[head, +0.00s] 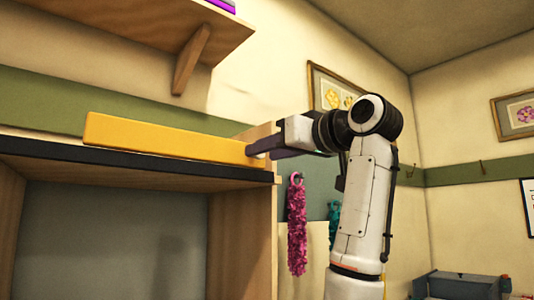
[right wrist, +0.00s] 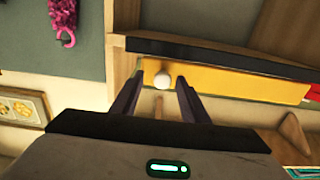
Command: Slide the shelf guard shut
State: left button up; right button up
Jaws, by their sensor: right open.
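The shelf guard is a long yellow panel (head: 165,137) lying along the top of a wooden cabinet, above its black front edge (head: 120,158). It also shows in the right wrist view (right wrist: 230,82), with a round white knob (right wrist: 161,80) near one end. My right gripper (head: 262,150) is at the guard's right end in the head view. In the right wrist view its two dark fingers are apart, with the knob between their tips; I cannot tell whether they touch it. My left gripper is not in view.
A wooden wall shelf (head: 150,28) with a bracket (head: 190,60) hangs above the guard. A pink fluffy item (head: 297,228) hangs right of the cabinet. A grey-blue box (head: 460,286) stands at lower right. The space in front of the guard is clear.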

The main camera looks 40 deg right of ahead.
jog(key=s+b, duration=0.2)
jog(key=s, duration=0.7)
jog(key=shift+s+d, duration=0.25)
jog(key=shift+s, duration=0.05)
